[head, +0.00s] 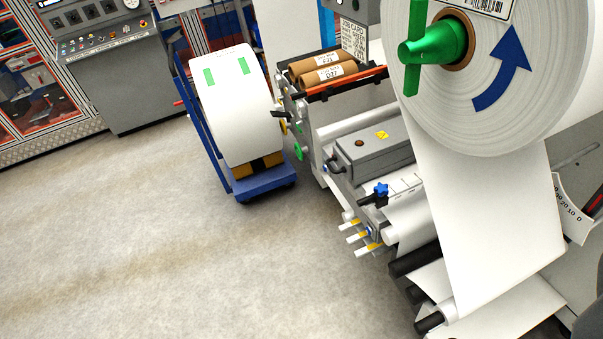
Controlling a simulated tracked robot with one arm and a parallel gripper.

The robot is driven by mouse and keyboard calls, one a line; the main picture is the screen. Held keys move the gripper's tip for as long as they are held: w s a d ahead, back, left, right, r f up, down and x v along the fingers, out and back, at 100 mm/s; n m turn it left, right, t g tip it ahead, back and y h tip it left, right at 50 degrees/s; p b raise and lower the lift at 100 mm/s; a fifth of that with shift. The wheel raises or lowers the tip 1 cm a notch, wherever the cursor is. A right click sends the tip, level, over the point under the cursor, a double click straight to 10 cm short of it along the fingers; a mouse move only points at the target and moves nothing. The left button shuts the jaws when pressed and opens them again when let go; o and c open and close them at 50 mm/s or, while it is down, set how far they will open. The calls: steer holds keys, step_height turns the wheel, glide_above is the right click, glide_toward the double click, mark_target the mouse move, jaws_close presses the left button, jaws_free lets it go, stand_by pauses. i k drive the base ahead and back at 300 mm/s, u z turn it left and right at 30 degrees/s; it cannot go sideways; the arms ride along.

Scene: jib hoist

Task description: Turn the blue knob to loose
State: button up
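The blue knob (381,189) is a small star-shaped handle on top of a dark clamp block, right of the picture's middle. It sits at the left end of a pale strip with tick marks (406,184), on the front of the machine. The knob is in plain sight with nothing touching it. Whether it is tight or loose cannot be told, and no label for it can be read. My gripper is not recognisable in this view.
A large white paper roll (560,90) with a green hub handle (432,45) hangs at right; its web runs down past the knob. A grey box (372,152) stands behind the knob. Yellow-and-white pegs (368,249) stick out below. A blue cart (262,183) carries another roll. Floor at left is clear.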

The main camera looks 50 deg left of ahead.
mark_target(382, 190)
steer(key=u, duration=1.7)
steer(key=k, duration=1.25)
steer(key=z, duration=0.75)
steer(key=i, duration=1)
